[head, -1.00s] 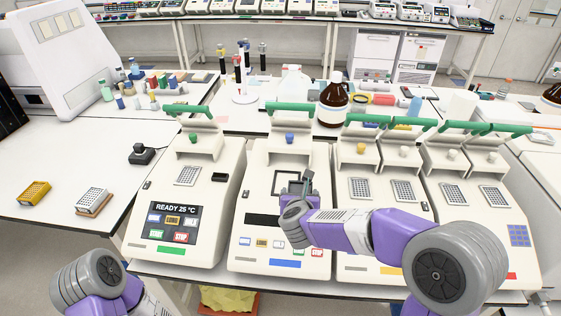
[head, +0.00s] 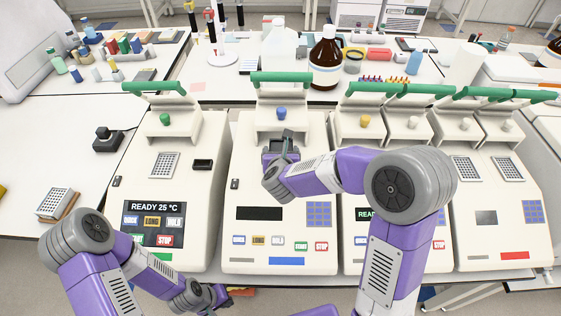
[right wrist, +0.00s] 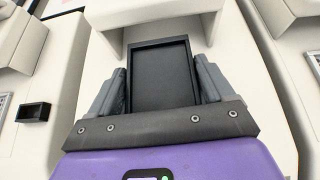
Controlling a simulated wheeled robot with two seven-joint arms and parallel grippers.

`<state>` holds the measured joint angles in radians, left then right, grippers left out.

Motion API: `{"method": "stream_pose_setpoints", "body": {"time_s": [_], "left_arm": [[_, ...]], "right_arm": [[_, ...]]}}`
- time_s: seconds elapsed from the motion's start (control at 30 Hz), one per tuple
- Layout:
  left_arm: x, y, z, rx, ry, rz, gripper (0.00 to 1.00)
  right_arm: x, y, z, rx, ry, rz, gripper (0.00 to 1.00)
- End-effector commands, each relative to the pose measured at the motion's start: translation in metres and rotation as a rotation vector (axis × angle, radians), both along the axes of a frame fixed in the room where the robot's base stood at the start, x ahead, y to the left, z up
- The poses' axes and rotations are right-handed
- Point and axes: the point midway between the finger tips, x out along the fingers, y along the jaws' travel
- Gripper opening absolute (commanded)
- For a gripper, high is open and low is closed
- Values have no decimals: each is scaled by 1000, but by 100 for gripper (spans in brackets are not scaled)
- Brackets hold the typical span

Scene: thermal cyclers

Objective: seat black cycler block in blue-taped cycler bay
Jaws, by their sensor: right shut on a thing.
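The blue-taped cycler (head: 245,190) stands in the middle of the head view, with a blue tape strip (head: 287,261) on its front and a blue knob (head: 281,113) on its raised lid. My right gripper (head: 281,146) is over its bay area, below the lid, and hides most of the bay. In the right wrist view a dark rectangle with a raised rim, which I take to be the black cycler block (right wrist: 162,78), lies between the two grey fingers. The fingers are close against its sides. I cannot tell how deep it sits. My left gripper (head: 215,296) is low at the front, its fingers unclear.
Yellow- and red-marked cyclers stand to the right. Raised lids with green handles (head: 285,77) rise behind the bays. A silver block (head: 57,204) lies on the left bench.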

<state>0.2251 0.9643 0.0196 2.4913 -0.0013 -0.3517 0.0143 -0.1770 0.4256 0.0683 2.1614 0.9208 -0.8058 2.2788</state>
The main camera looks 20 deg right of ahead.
Motion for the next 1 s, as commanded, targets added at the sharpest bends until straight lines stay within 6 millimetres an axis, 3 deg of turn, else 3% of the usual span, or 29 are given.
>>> {"method": "stream_pose_setpoints", "body": {"time_s": [0.3, 0.73, 0.77, 0.87, 1.0], "left_arm": [[0, 0, -8, 0, -1, 0, 0], [0, 0, -13, 0, -1, 0, 0], [0, 0, -12, 0, -1, 0, 0], [0, 0, -11, 0, -1, 0, 0], [0, 0, -11, 0, -1, 0, 0]], "right_arm": [[1, 0, -36, -2, -4, 1, 26], [1, 0, -39, 0, -6, 0, 26], [0, 0, -40, 0, -1, 0, 84], [0, 0, -39, 0, -1, 0, 100], [0, 0, -39, 0, -1, 1, 100]]}}
